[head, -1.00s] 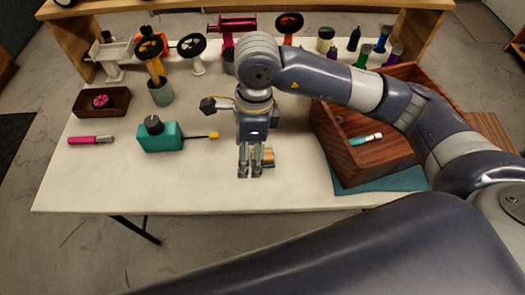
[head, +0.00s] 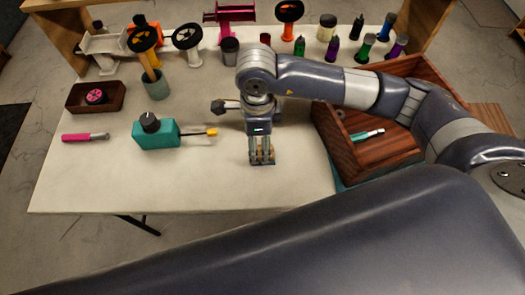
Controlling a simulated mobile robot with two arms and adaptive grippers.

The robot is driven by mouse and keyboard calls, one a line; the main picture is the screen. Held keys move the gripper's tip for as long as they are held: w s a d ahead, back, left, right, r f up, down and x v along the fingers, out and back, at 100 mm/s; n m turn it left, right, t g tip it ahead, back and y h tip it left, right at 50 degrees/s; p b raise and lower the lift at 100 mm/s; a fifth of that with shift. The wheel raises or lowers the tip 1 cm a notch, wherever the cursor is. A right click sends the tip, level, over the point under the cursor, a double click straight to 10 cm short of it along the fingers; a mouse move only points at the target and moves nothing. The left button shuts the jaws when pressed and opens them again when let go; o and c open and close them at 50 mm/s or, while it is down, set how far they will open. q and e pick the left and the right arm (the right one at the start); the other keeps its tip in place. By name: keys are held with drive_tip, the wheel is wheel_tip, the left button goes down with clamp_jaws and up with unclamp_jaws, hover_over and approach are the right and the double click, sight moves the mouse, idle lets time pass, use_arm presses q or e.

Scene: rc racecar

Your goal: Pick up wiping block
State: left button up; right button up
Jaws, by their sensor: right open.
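The wiping block (head: 262,164) is a small tan-brown block on the white table. It lies at the fingertips of my right gripper (head: 262,162), which reaches down from above. The fingers stand over the block and hide much of it; they are open, and I cannot tell whether they touch it. My left gripper is not in view.
A wooden crate (head: 350,160) holding a teal-and-white tool stands close on the right. Several bottles and wheel stands line the back. The front left of the table (head: 130,185) is clear.

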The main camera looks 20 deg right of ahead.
sight(259, 151)
drive_tip(key=f, duration=0.1)
drive_tip(key=s+f, duration=0.1)
drive_tip(key=f, duration=0.1)
drive_tip(key=shift+f+p, duration=0.3)
drive_tip(key=shift+p, duration=0.05)
drive_tip(key=shift+f, duration=0.3)
drive_tip(key=shift+w+f, duration=0.1)
drive_tip(key=shift+w, duration=0.05)
drive_tip(key=c, duration=1.1)
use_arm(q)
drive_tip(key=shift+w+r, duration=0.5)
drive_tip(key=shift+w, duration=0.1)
use_arm(e)
drive_tip(key=shift+c, duration=0.2)
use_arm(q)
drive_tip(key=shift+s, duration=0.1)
